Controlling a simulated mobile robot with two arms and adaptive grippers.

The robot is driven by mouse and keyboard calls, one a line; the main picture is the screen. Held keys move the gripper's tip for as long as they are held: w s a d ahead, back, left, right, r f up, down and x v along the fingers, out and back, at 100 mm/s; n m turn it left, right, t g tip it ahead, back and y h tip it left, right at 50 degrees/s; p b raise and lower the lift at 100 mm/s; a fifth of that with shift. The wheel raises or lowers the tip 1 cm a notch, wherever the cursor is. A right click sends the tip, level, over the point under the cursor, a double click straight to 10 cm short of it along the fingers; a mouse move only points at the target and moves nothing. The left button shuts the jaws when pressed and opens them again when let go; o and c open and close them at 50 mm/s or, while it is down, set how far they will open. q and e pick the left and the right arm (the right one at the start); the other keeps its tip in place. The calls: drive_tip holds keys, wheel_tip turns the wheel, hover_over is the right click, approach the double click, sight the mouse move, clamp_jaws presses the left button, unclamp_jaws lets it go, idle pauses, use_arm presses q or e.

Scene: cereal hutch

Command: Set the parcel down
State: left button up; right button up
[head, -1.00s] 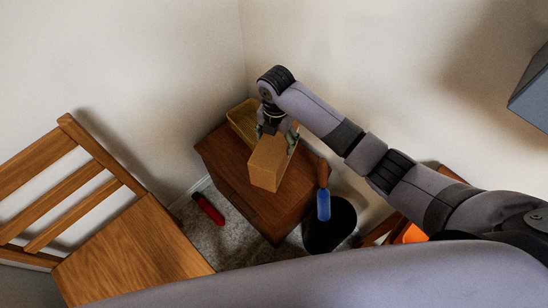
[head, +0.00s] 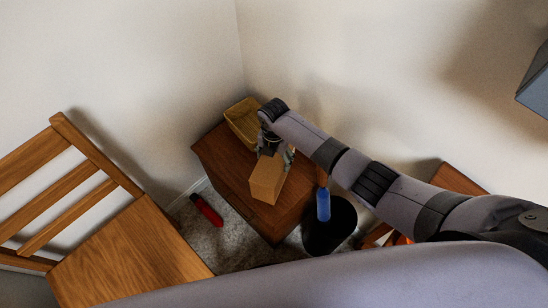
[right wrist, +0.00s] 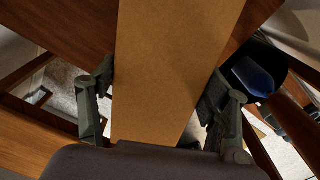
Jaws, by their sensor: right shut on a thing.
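The parcel (head: 268,179) is a plain tan cardboard box. My right gripper (head: 275,148) is shut on it, over the small dark wood cabinet (head: 228,170). In the right wrist view the parcel (right wrist: 180,70) fills the middle, with one finger of my right gripper (right wrist: 158,95) on each side of it. I cannot tell whether the parcel's underside touches the cabinet top. My left gripper is not in view.
A yellow-tan basket (head: 243,122) stands at the cabinet's back corner by the wall. A black bin (head: 330,228) with a blue bottle (head: 323,204) is to the right. A red object (head: 207,210) lies on the carpet. A wooden chair (head: 130,255) is at left.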

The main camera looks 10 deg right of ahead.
drive_tip(key=shift+f, duration=0.1)
drive_tip(key=o, duration=2)
drive_tip(key=shift+c, duration=0.2)
drive_tip(key=shift+r, duration=0.35)
wheel_tip(320, 180, up, 12)
drive_tip(key=p, duration=0.2)
drive_tip(key=shift+f, duration=0.25)
